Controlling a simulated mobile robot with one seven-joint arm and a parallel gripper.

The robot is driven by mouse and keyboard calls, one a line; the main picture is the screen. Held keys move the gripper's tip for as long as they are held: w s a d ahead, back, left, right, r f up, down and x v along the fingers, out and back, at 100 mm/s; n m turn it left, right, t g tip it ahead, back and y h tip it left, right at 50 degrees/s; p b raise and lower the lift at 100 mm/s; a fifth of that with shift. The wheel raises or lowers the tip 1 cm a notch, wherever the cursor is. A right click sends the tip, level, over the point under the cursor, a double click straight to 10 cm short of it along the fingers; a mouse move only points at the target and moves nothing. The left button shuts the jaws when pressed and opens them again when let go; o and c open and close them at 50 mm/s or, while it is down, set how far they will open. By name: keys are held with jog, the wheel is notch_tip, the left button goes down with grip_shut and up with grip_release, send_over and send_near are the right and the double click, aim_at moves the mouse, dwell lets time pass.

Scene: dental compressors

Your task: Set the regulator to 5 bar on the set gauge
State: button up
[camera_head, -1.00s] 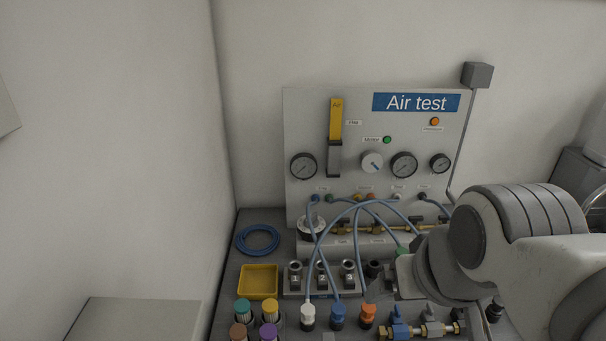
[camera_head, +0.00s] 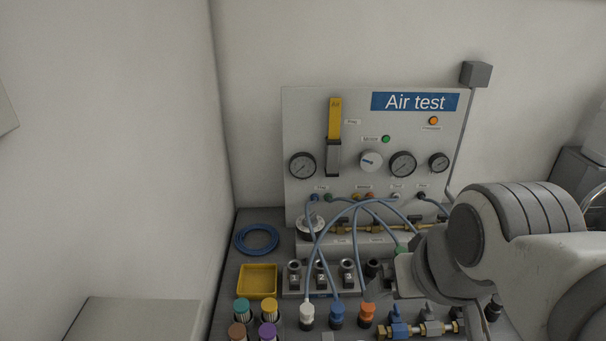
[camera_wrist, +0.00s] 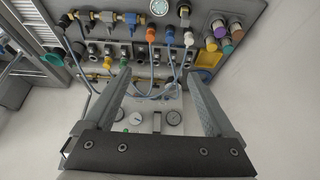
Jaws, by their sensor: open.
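The Air test panel (camera_head: 345,110) carries several round gauges: a dark-rimmed one at left (camera_head: 303,165), another at centre right (camera_head: 403,164) and a smaller one at far right (camera_head: 439,162). A white dial (camera_head: 371,161) with a blue mark sits between them. The small labels are unreadable, so I cannot tell which is the set gauge or identify the regulator. My gripper (camera_wrist: 157,75) is open and empty in the wrist view, its fingers spread over the bench fittings and hoses. The panel also shows there, with a gauge (camera_wrist: 174,118) between the fingers. My arm hides the bench's right side in the head view.
Blue hoses (camera_head: 335,225) loop in front of the panel. Coloured connectors (camera_head: 337,315), a yellow tray (camera_head: 258,281), a blue coil (camera_head: 257,239) and brass valves (camera_head: 397,326) crowd the bench. A wall stands close at left.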

jog(key=shift+o, duration=0.2)
jog(key=w+a+r+n, duration=0.1)
jog(key=w+r+n, duration=0.25)
jog(key=w, duration=0.65)
jog(key=n+g+y+p, duration=0.2)
jog(key=n+g+y, duration=0.1)
jog(key=n, duration=0.4)
send_over(310, 215)
jog(key=s+d, duration=0.5)
notch_tip(310, 215, down, 11)
jog(key=shift+m+y, duration=0.25)
jog(key=shift+y, duration=0.05)
jog(key=x, duration=1.7)
jog(key=shift+w+d+p, duration=0.3)
jog(key=shift+w+p, duration=0.05)
jog(key=shift+w, duration=0.05)
